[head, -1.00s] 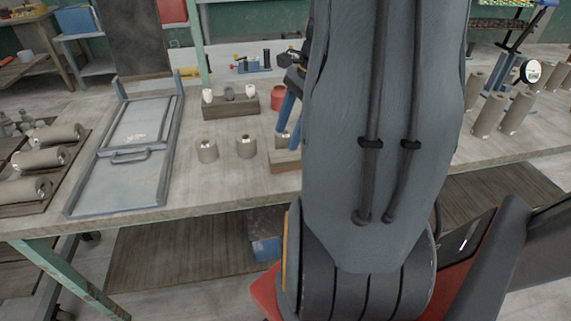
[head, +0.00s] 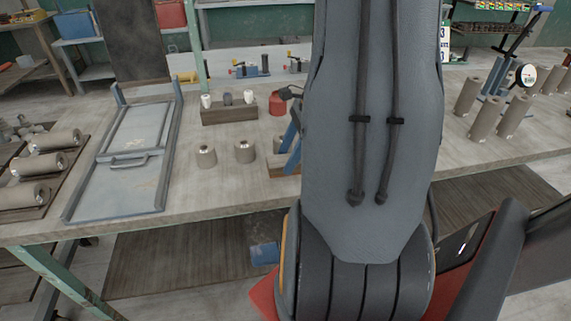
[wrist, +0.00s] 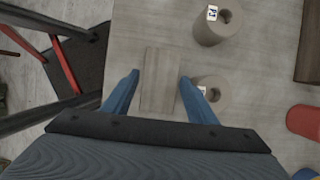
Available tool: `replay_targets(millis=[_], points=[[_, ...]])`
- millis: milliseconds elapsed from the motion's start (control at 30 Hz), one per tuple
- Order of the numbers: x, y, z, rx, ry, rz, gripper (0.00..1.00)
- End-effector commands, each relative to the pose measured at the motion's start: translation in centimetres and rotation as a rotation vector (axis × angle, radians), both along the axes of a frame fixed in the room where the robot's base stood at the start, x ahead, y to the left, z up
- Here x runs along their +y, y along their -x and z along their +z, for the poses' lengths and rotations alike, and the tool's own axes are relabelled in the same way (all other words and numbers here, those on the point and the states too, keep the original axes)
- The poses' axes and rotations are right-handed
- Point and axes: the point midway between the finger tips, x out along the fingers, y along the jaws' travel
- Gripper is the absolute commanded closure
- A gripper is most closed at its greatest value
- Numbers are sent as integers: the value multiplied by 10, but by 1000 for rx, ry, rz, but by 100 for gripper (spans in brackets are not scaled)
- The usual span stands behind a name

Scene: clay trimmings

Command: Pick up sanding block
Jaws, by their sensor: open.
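The sanding block is a flat, pale tan rectangular block (wrist: 158,85) in the wrist view, lying on the bench between my gripper's two blue fingers. In the head view the block (head: 275,161) is mostly hidden behind my fingers and arm. My gripper (wrist: 159,77) is open, with one finger on each side of the block and a visible gap to it. In the head view my gripper (head: 291,145) shows only as blue fingers beside my arm. Its exact height over the block is hard to tell.
Grey clay cylinders stand close by: one (wrist: 211,92) right beside my right finger, another (wrist: 218,27) farther off. A wooden holder (head: 230,115) and a red jar (head: 277,103) stand behind. A metal tray frame (head: 120,185) lies left. The bench's front edge is near.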

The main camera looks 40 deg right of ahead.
Motion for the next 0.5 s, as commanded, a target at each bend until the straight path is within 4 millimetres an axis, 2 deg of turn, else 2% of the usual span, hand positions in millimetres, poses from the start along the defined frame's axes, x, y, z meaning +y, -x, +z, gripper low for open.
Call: replay_targets(millis=[500], points=[[0,0,-2,0,0,-1,48]])
